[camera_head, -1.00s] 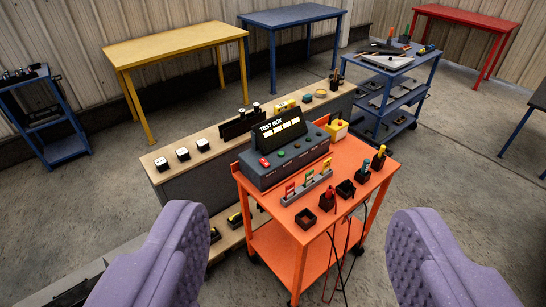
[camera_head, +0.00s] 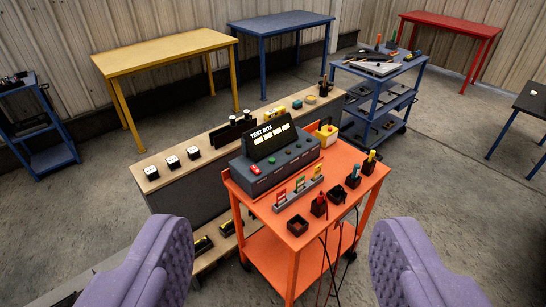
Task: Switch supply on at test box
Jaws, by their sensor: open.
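The test box (camera_head: 275,165) is a dark grey console on the orange cart (camera_head: 345,190). Its raised panel (camera_head: 269,139) reads "TEST BOX" and has several lit yellow windows. A red control (camera_head: 255,170) sits at the left of its sloped front, with green buttons (camera_head: 287,161) to the right. Which control is the supply switch is too small to tell. My gripper (camera_head: 281,265) is open and empty, its two purple padded fingers at the bottom left and right. It is apart from the cart and in front of it.
A small rack with coloured tags (camera_head: 300,194) stands in front of the box. Black holders with probes (camera_head: 319,205) and trailing leads are at the cart's near edge. A wooden bench (camera_head: 206,151) stands behind. Yellow (camera_head: 165,52), blue (camera_head: 281,22) and red (camera_head: 452,24) tables line the walls.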

